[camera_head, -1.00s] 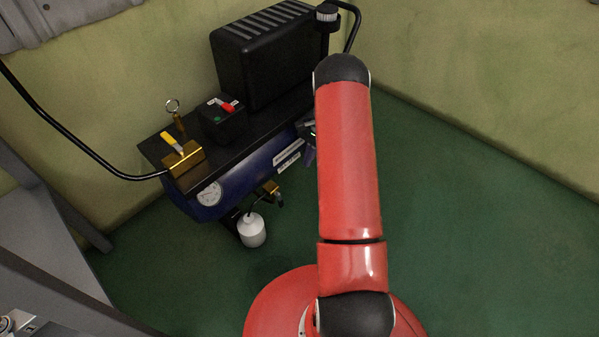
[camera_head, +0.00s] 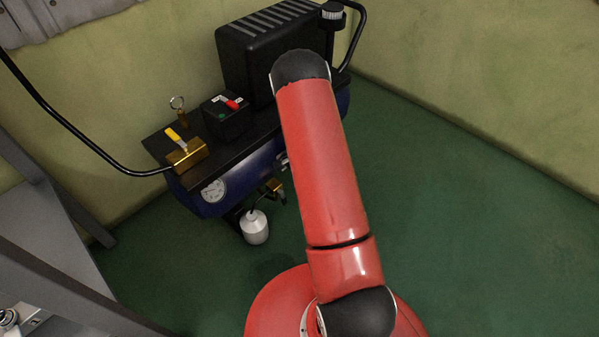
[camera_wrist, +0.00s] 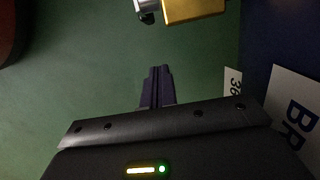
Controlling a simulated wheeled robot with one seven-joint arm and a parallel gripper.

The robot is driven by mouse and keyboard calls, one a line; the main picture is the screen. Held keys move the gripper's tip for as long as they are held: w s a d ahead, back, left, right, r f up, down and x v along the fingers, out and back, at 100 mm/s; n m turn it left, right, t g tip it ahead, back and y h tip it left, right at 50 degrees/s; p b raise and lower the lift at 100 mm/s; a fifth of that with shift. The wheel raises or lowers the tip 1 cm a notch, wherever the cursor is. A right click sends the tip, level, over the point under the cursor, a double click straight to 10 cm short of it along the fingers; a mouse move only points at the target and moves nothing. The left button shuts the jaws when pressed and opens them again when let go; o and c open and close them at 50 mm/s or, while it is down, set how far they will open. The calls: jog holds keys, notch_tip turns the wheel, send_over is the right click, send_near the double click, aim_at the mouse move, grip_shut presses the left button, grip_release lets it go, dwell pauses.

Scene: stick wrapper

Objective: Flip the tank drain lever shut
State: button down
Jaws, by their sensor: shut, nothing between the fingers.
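The brass drain valve (camera_head: 274,186) is low on the front of the blue tank (camera_head: 240,172), above and right of a white bottle. In the wrist view the valve's brass body (camera_wrist: 194,9) is at the top edge, with a small grey and dark part (camera_wrist: 146,9) beside it on the left, perhaps the lever. The lever's position is too small and cut off to tell. My gripper (camera_wrist: 158,72) is shut and empty, pointing toward the valve and apart from it in the picture. In the head view my red arm hides the gripper.
The white bottle (camera_head: 254,227) stands below the valve. A yellow-handled brass valve (camera_head: 186,153), a gauge (camera_head: 213,190) and a black switch box (camera_head: 226,118) are on the compressor. A grey table frame (camera_head: 60,225) is at left. Green floor at right is clear.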

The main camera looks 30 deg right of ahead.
aim_at(284, 200)
jog(key=shift+s+a+f, duration=0.15)
jog(key=shift+s+a, duration=0.1)
jog(key=shift+a, duration=0.4)
jog(key=shift+s+a+f, duration=0.2)
jog(key=shift+a, duration=0.45)
jog(key=shift+s+a+f, duration=0.15)
jog(key=shift+s+a, duration=0.1)
jog(key=shift+a, duration=0.4)
jog(key=shift+s+a+f, duration=0.2)
jog(key=shift+s+a, duration=0.05)
jog(key=shift+a, duration=0.25)
jog(key=shift+r, duration=0.1)
